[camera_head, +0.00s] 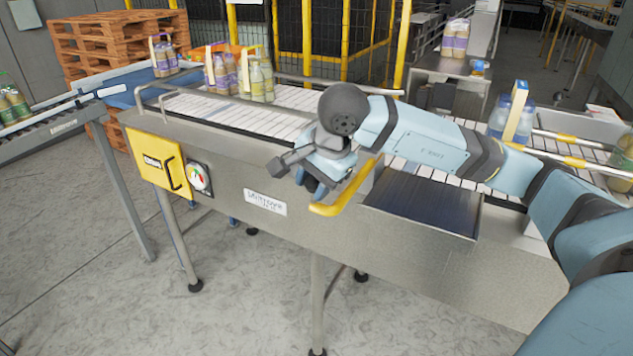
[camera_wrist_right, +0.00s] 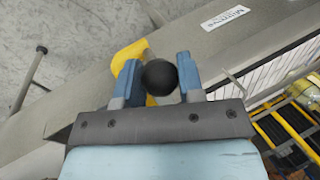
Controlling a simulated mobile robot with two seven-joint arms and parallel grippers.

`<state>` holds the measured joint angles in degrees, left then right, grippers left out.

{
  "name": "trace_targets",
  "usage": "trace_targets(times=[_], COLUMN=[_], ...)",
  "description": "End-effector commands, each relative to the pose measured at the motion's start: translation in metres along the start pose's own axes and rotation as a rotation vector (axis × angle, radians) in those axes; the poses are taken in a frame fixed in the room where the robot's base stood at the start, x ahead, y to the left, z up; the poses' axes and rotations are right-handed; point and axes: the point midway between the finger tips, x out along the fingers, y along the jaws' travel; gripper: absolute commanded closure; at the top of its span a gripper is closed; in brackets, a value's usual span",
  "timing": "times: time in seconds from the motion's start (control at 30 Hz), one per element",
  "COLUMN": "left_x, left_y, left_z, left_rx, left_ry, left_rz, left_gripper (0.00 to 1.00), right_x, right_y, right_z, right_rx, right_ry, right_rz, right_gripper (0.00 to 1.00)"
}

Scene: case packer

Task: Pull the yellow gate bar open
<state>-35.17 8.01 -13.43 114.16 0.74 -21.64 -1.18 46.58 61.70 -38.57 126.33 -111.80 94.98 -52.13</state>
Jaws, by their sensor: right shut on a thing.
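The yellow gate bar (camera_head: 348,195) stands out at the front side of the conveyor machine, its lower end bent to the left. In the right wrist view, part of the yellow bar (camera_wrist_right: 128,55) shows behind my fingers. My right gripper (camera_head: 314,180) reaches in from the right and is at the bar. In the right wrist view, a round black knob (camera_wrist_right: 160,77) sits between the two blue fingers of the right gripper, which is shut on it. The fingers hide part of the bar. My left gripper is not in view.
The steel conveyor (camera_head: 255,121) carries bottle packs (camera_head: 240,76) at its far left. A yellow box (camera_head: 155,160) and a dial (camera_head: 199,178) are on its front. A dark plate (camera_head: 425,200) lies right of the bar. The floor in front is clear.

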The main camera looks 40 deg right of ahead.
Motion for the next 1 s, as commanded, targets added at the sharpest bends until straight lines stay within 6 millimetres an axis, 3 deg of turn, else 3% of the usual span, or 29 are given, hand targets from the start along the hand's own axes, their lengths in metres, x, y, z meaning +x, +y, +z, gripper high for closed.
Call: trace_targets(times=[0.33, 0.37, 0.47, 0.8, 1.0], left_x=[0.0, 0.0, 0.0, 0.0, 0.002], left_y=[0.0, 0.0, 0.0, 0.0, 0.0], left_z=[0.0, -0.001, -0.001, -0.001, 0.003], left_rx=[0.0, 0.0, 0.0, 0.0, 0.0], left_ry=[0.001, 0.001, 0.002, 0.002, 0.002], left_rz=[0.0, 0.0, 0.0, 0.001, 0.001], left_gripper=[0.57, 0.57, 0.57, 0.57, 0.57], right_x=[-0.001, -0.001, -0.001, -0.003, -0.03], right_y=[0.0, 0.0, 0.0, 0.0, 0.0], right_z=[0.0, 0.0, 0.0, 0.0, 0.0], right_rx=[-0.001, -0.001, -0.001, -0.001, -0.003], right_ry=[0.001, 0.001, 0.001, 0.002, 0.003], right_rz=[-0.002, -0.002, -0.002, -0.002, -0.005], right_gripper=[1.0, 0.62, 0.4, 0.39, 0.39])
